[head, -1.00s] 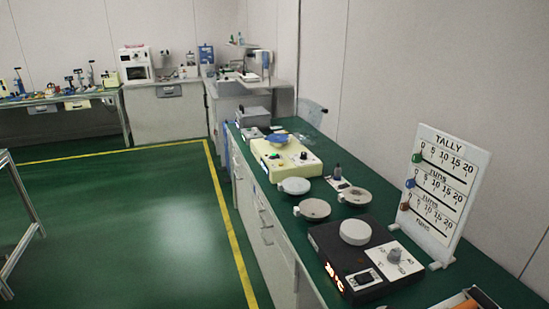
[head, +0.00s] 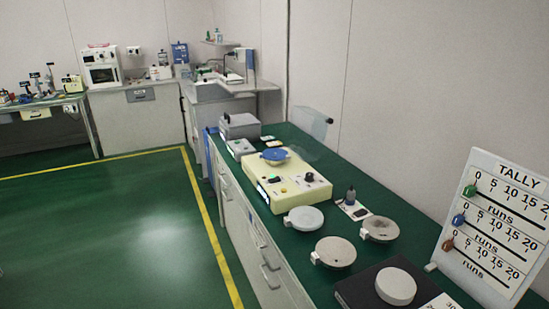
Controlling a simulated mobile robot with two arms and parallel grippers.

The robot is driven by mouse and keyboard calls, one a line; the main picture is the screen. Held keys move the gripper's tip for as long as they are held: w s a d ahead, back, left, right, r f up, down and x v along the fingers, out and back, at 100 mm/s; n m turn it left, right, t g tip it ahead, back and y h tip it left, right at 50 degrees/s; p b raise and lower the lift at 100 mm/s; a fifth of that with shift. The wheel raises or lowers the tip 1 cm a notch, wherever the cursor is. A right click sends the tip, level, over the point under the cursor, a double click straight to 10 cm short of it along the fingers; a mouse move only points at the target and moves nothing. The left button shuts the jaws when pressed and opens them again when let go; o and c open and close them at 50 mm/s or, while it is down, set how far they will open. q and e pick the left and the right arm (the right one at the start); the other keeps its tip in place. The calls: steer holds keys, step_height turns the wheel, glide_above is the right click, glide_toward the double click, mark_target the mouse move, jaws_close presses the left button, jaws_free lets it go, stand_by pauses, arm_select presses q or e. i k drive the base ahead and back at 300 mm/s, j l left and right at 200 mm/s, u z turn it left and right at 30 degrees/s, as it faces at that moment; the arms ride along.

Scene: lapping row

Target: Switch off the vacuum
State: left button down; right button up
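No thing in view carries a readable vacuum label, so I cannot tell for sure which one it is. A grey box (head: 241,127) with a small black part on its top left stands toward the far end of the green bench. A smaller, low grey box (head: 240,149) sits just in front of it. The switch positions are too small to read. Neither of my grippers is in view.
A black hotplate (head: 352,288) is cut off at the bottom. A tally board (head: 493,222) stands at right. The green floor (head: 120,215) left of the bench is clear.

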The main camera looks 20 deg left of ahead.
mark_target(273, 180)
steer(key=i+j, duration=0.2)
steer(key=j, duration=0.15)
steer(key=i+j+z, duration=0.1)
steer(key=j, duration=0.25)
steer(key=i+j, duration=0.25)
steer(key=i+j+z, duration=0.1)
steer(key=j, duration=0.35)
steer(key=i+j, duration=0.25)
steer(key=i+j+z, duration=0.1)
steer(key=j, duration=0.35)
steer(key=i, duration=0.05)
